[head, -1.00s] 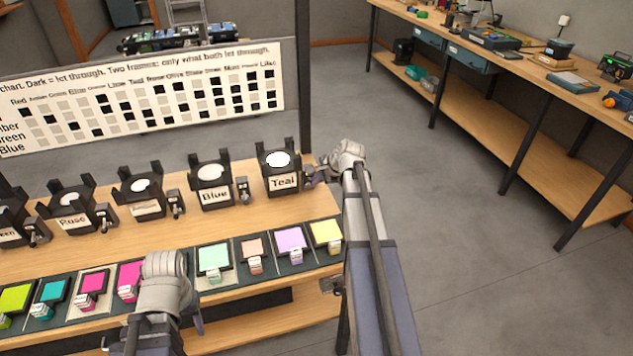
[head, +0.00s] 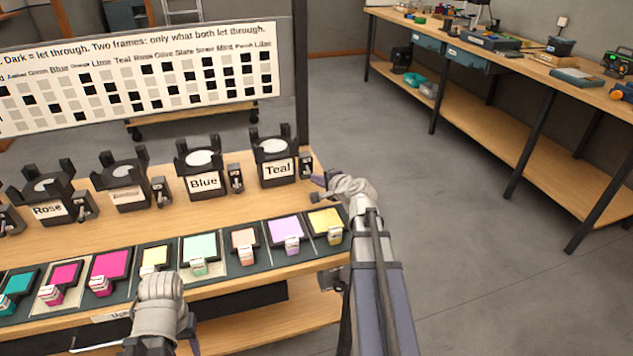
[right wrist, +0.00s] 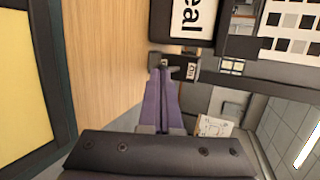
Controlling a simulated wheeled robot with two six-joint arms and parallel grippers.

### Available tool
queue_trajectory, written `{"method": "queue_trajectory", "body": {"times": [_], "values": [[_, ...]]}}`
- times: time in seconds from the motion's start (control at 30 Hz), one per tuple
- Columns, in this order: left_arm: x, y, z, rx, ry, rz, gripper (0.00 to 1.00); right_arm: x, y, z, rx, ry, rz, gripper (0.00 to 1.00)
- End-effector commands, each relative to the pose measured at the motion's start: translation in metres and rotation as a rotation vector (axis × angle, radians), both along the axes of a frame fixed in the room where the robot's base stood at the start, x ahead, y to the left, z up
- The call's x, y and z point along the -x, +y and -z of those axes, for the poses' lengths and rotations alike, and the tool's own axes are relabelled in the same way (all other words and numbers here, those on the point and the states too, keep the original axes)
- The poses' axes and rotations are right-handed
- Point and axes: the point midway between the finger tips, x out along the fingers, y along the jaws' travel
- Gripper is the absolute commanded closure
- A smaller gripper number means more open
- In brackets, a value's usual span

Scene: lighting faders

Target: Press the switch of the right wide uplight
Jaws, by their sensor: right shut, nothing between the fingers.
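The rightmost uplight, labelled Teal (head: 275,157), is a black lamp with a pale disc on top. Its small dark switch (head: 306,164) stands at its right side; the switch box also shows in the right wrist view (right wrist: 186,68). My right gripper (head: 319,187) is shut and empty, just in front and to the right of this switch. In the right wrist view its purple fingers (right wrist: 164,68) end beside the switch box; I cannot tell whether they touch it. My left arm is at the lower middle; its fingers are mostly hidden.
The Blue uplight (head: 203,172) and its switch (head: 235,178) stand left of Teal, with more uplights further left. Coloured filter frames, including a yellow one (head: 325,220), lie along the front. A chart (head: 140,78) stands behind. The floor right of the table is clear.

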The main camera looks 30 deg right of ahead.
Motion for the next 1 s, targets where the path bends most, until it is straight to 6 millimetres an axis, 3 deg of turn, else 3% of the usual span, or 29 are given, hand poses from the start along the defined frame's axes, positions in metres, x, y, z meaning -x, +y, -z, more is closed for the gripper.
{"method": "queue_trajectory", "body": {"times": [0.37, 1.0], "values": [[0.000, 0.000, -0.016, 0.000, 0.000, 0.000, 0.48, 0.000, 0.000, -0.015, 0.000, 0.001, -0.001, 1.00], [0.000, 0.000, -0.022, 0.000, 0.000, 0.000, 0.48, 0.009, 0.007, -0.022, -0.001, 0.002, -0.002, 1.00]]}}
